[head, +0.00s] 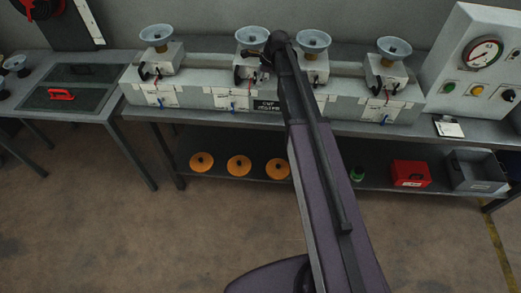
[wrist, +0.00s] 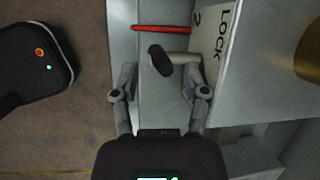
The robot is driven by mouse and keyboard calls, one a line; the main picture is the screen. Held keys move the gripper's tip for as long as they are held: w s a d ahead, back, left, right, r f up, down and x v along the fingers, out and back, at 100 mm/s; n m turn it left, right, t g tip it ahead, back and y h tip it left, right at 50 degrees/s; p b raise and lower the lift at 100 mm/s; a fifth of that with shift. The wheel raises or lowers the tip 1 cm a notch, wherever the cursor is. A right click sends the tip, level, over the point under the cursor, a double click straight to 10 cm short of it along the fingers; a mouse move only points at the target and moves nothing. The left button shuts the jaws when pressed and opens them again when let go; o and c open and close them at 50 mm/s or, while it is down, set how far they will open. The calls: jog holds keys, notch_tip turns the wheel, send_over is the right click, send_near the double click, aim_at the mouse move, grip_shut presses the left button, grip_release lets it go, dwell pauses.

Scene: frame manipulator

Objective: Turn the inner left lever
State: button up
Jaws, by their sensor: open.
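A lever with a black cylindrical grip (wrist: 160,60) on a short grey shaft shows in the wrist view, beside a white label reading LOCK 2 (wrist: 207,38). My gripper (wrist: 158,78) is open, with one finger on each side of the lever; I cannot tell whether either finger touches it. In the head view my arm reaches up to the row of stations, ending beside the inner left bowl (head: 252,37). Its grey block (head: 252,62) has a dark lever (head: 238,76) on its left side.
A red bar (wrist: 165,29) crosses just beyond the lever. Other bowl stations line the bench, with the outer left bowl (head: 157,36) nearby. A gauge panel (head: 478,62) stands at the right. Orange discs (head: 239,166) and a red box (head: 410,174) sit on the lower shelf.

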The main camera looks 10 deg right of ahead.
jog(key=shift+s+d+r+p, duration=0.1)
jog(key=shift+r+p, duration=0.4)
jog(key=shift+p, duration=0.05)
jog(key=p+v, duration=1.2)
jog(key=v, duration=0.1)
jog(key=s+a+f+n+t+y+b, duration=0.1)
jog(key=s+f+n+b, duration=0.3)
jog(key=f+b, duration=0.8)
jog(key=s+a+f+n+t+b, duration=0.1)
jog(key=s+a+f+n+b, duration=0.3)
jog(key=f+b, duration=0.8)
jog(key=s+a+f+n+t+y+b, duration=0.1)
jog(key=s+f+n+b, duration=0.4)
jog(key=f+b, duration=0.7)
jog(key=s+a+b, duration=0.1)
jog(key=b, duration=0.2)
jog(key=shift+s+a+f+n+y+b, duration=0.2)
jog(key=shift+a+n+y+b, duration=0.1)
jog(key=shift+a+b, duration=0.1)
dwell(0.7)
dwell(0.6)
